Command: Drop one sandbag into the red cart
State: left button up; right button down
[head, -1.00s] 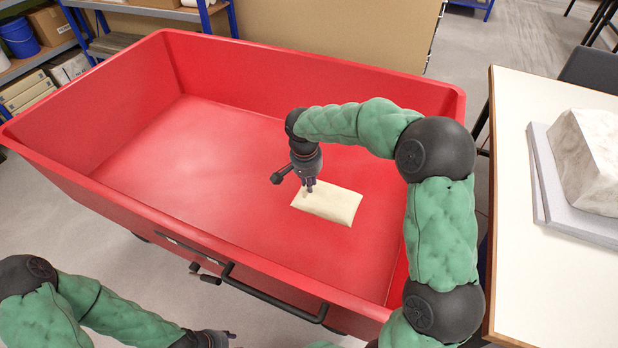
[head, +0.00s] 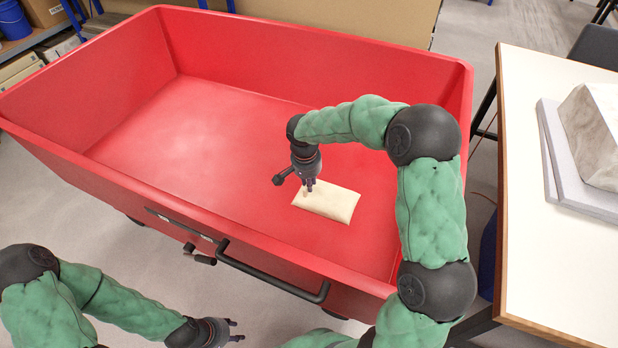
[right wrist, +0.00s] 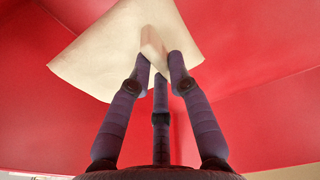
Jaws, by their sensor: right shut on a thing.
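The red cart (head: 150,118) is a large open tub in the middle of the head view. A cream sandbag (head: 332,204) is inside the outline of the cart, held by my right gripper (head: 310,187). In the right wrist view the fingers (right wrist: 160,70) are shut on a pinched fold of the sandbag (right wrist: 105,55), with red cart walls behind. I cannot tell how far the sandbag is above the cart floor. My left gripper (head: 236,330) is low in the head view, outside the cart's near side, and looks empty with its fingers apart.
A black handle (head: 270,278) juts from the cart's near side. A cream table (head: 565,260) stands at the right with a pale stone block (head: 597,135) on grey slabs. Shelves with a blue bucket (head: 12,20) and boxes are at the upper left.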

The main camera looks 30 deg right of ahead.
notch_tip(320, 180, down, 20)
jog(key=b, duration=1.1)
jog(key=shift+f, duration=0.15)
jog(key=c, duration=1.1)
grip_release()
notch_tip(320, 180, up, 12)
jog(key=p, duration=0.6)
jog(key=shift+p, duration=0.35)
